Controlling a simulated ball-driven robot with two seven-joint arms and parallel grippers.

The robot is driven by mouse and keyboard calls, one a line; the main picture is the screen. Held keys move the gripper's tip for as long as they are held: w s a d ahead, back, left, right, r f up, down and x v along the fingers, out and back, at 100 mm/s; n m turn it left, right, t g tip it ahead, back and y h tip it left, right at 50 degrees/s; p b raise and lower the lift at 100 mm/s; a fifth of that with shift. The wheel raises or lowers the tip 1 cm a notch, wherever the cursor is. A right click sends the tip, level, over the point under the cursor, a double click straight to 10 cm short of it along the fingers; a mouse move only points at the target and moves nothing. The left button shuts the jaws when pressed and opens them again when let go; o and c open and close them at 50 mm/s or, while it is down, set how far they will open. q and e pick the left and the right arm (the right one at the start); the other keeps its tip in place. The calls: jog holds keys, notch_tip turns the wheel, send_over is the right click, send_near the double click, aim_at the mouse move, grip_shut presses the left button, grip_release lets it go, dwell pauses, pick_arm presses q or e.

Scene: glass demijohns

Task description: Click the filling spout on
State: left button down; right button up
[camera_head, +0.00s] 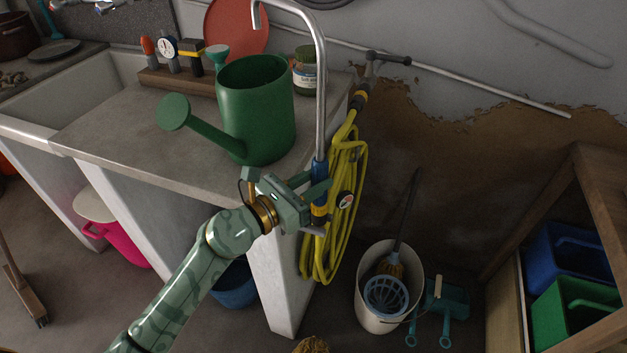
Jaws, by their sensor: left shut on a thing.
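The filling spout (321,110) is a long grey metal tube with a hooked top and a blue lower part. It stands nearly upright in front of the worktop's right end. My left gripper (318,190) is shut around its blue lower part. A yellow and black piece (319,212) shows just below the fingers; whether it is joined to the spout cannot be told. The coiled yellow hose (345,165) hangs right behind, from a yellow and black connector (360,98) at the wall tap (371,58). My right gripper is out of view.
A green watering can (262,110) stands on the worktop (110,130), left of the spout. A cream bucket (372,312) with a mop stands on the floor below right. A wooden shelf (590,170) with blue and green bins is at the right.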

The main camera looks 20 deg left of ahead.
pick_arm(q)
jog(key=shift+f, duration=0.25)
jog(key=c, duration=1.1)
grip_release()
jog(key=shift+o, duration=0.2)
jog(key=shift+r, duration=0.1)
jog(key=shift+v, duration=3)
